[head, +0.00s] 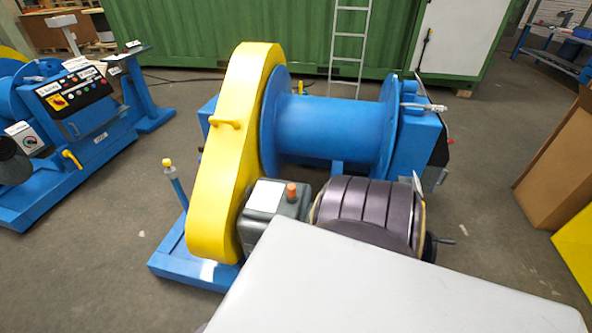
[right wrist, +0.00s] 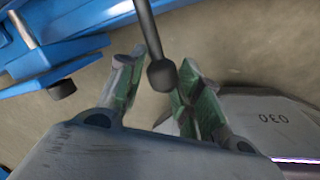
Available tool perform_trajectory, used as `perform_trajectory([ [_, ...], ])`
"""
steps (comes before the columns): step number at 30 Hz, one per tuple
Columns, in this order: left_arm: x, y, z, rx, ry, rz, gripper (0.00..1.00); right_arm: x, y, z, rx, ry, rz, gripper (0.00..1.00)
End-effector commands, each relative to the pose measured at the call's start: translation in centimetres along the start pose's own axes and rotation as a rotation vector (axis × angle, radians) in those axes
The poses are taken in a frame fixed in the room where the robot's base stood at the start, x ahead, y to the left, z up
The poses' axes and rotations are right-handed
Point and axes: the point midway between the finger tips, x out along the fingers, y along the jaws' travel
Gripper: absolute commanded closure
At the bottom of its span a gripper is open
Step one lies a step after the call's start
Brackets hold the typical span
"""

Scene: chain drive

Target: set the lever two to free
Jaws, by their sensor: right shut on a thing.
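A dark lever rod with a round black knob (right wrist: 162,74) comes down from the top of the right wrist view. My right gripper (right wrist: 164,66) has its green-padded fingers on either side of this knob and is shut on it. In the head view my right gripper does not show. A small black handle (head: 443,240) sticks out right of the dark ribbed drum; I cannot tell if it is the same lever. No lever label or free mark can be read. My left gripper is in neither view.
The winch has a yellow chain guard (head: 232,150) and a blue drum (head: 325,125). A yellow-knobbed post (head: 174,180) stands on its left. A blue control console (head: 75,110) is at left and a cardboard box (head: 560,160) at right. Grey floor (head: 490,210) is clear between winch and box.

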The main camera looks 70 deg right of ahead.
Motion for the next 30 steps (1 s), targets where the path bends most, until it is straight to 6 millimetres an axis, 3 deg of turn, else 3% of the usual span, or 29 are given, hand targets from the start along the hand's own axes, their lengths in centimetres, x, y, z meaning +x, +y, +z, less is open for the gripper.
perform_trajectory([
  [1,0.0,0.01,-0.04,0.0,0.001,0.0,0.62,0.01,-1.06,0.82,0.0,-0.014,-0.014,1.0],
  [8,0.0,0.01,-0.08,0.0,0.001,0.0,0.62,0.02,-1.06,0.96,0.0,-0.017,-0.014,1.0],
  [9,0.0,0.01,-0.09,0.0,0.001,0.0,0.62,0.02,-1.06,0.98,0.0,-0.018,-0.014,0.6],
  [12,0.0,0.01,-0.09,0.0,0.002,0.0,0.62,0.02,-0.99,1.06,0.0,-0.019,-0.013,0.48],
  [30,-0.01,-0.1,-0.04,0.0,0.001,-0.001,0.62,-0.43,-0.52,0.75,-0.001,-0.012,-0.007,0.48],
])
